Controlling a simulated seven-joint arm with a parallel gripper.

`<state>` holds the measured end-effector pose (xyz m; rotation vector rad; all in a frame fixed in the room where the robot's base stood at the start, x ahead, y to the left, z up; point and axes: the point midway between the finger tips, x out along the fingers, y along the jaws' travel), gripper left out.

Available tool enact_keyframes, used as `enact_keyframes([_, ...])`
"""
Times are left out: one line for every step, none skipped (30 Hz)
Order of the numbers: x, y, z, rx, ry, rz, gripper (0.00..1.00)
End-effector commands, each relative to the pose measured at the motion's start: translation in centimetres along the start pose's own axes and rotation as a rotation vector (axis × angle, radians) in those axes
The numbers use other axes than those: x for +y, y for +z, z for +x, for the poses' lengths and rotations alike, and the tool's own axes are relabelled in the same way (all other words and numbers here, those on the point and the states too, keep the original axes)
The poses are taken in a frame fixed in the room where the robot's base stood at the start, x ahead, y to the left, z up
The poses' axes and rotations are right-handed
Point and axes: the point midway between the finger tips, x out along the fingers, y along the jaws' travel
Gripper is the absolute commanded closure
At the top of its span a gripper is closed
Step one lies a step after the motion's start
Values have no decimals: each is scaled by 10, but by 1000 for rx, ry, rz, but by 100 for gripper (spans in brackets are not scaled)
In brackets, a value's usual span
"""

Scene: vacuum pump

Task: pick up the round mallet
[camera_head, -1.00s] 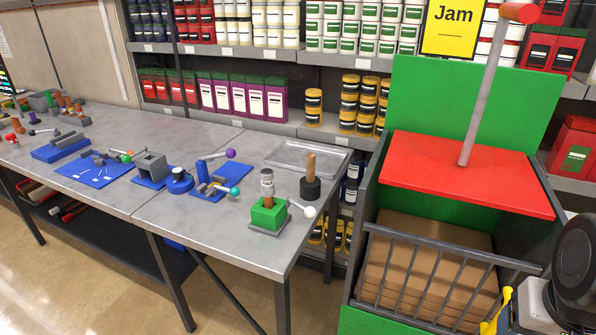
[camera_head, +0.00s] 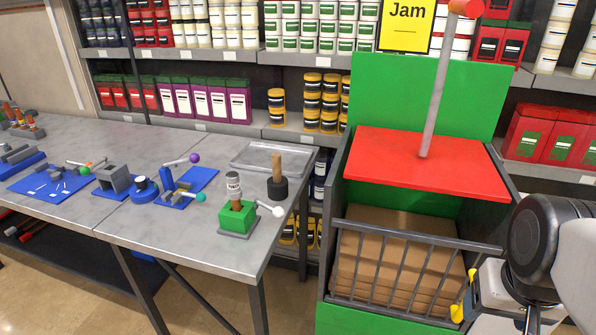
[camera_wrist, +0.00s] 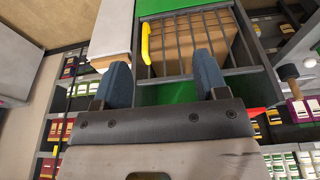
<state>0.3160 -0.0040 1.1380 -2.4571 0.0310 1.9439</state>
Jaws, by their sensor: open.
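The round mallet has a round black head (camera_head: 278,188) and an upright wooden handle (camera_head: 277,165). It stands head down near the right end of the grey workbench, in front of a shallow metal tray. What looks like the same mallet shows at the right edge of the wrist view (camera_wrist: 289,73), upside down and small. My gripper (camera_wrist: 162,74) is open and empty, its two blue-grey fingers well apart. It is far from the mallet, on the press side. In the head view my arm shows at the right edge, and the fingers cannot be made out.
A green block with a can and a white-knobbed lever (camera_head: 238,215) stands left of the mallet. The metal tray (camera_head: 268,158) lies behind. The red and green press (camera_head: 420,160) with a barred crate of cartons (camera_head: 400,260) stands between bench and arm. Shelves line the back.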

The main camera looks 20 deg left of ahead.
Motion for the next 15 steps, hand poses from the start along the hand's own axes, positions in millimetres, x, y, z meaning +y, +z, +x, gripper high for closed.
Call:
enact_keyframes([0,0,0,0,0,0,34])
enact_keyframes([0,0,0,0,0,0,34])
enact_keyframes([0,0,0,0,0,0,38])
enact_keyframes([0,0,0,0,0,0,39])
enact_keyframes([0,0,0,0,0,0,39])
enact_keyframes([0,0,0,0,0,0,39])
enact_keyframes([0,0,0,0,0,0,39])
enact_keyframes([0,0,0,0,0,0,39])
enact_keyframes([0,0,0,0,0,0,39])
enact_keyframes([0,0,0,0,0,0,39])
enact_keyframes([0,0,0,0,0,0,39])
enact_keyframes([0,0,0,0,0,1,39])
enact_keyframes([0,-1,0,0,0,1,39])
enact_keyframes([-1,-2,-1,-1,0,3,39])
enact_keyframes([-1,-4,-1,-1,-1,6,39])
